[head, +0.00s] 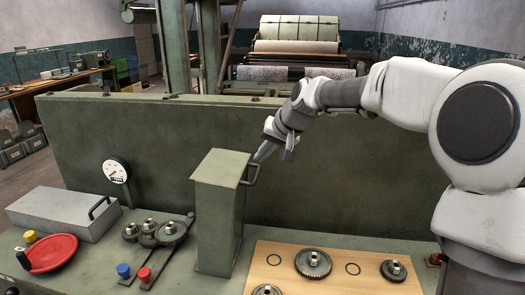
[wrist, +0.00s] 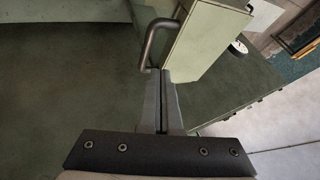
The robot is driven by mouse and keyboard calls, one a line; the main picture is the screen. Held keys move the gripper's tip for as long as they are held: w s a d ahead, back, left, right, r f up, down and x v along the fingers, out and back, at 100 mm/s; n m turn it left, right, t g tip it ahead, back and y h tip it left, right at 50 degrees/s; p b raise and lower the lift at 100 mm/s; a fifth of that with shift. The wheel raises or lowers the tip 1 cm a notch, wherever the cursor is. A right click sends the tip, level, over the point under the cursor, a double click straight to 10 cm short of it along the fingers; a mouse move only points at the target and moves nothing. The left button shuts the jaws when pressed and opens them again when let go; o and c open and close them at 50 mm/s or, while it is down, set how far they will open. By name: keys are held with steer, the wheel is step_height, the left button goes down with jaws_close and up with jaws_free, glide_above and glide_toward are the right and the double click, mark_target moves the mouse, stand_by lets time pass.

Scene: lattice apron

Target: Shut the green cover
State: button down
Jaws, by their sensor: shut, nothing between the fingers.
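The green cover (head: 217,215) is a tall box-shaped piece standing upright on the bench, in front of the green panel. Its bar handle (head: 251,174) sticks out to the right near its top. In the wrist view the handle (wrist: 150,45) curves out from the left side of the cover (wrist: 208,35). My gripper (head: 263,155) is shut and empty, close beside the handle. Its fingertips (wrist: 166,74) lie just at the lower end of the handle in the wrist view; I cannot tell whether they touch.
Meshed gears (head: 150,232) stand left of the cover, with a blue and a red knob in front. A grey box (head: 65,213) and a red disc (head: 52,252) are at the left. A wooden board (head: 335,278) with gears and rings lies at the right. A gauge (head: 116,171) is on the panel.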

mark_target(244, 174)
steer(key=x, duration=0.7)
steer(key=shift+r, duration=0.15)
